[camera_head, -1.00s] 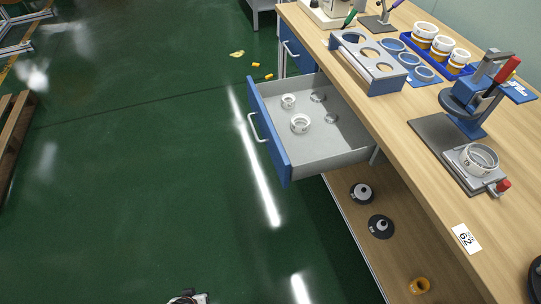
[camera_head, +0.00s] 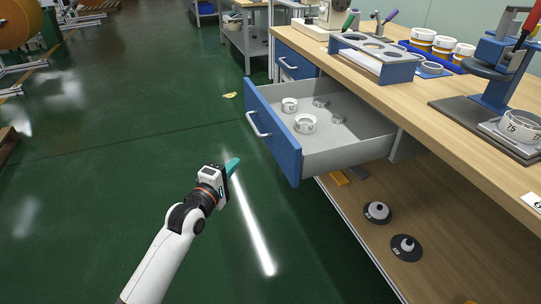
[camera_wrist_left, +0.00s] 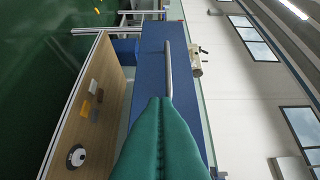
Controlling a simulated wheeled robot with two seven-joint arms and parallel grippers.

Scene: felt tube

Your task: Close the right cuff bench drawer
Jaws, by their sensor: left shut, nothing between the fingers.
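The drawer with a blue front (camera_head: 272,132) and a pale bar handle (camera_head: 257,124) stands pulled well out from the bench. Several white rings lie in its grey tray (camera_head: 345,152). My left gripper (camera_head: 236,162) has teal fingers pressed together, empty, over the green floor to the left of the drawer front and apart from it in the head view. In the left wrist view the shut fingers (camera_wrist_left: 161,105) point toward the blue front (camera_wrist_left: 148,75) and its handle (camera_wrist_left: 168,68), overlapping them in the picture; contact cannot be told. My right gripper is not in view.
A shut blue drawer (camera_head: 296,62) sits farther along the wooden bench (camera_head: 420,95). A ring rack (camera_head: 375,58) and a press (camera_head: 495,75) stand on top. A lower shelf (camera_head: 365,230) holds dark discs.

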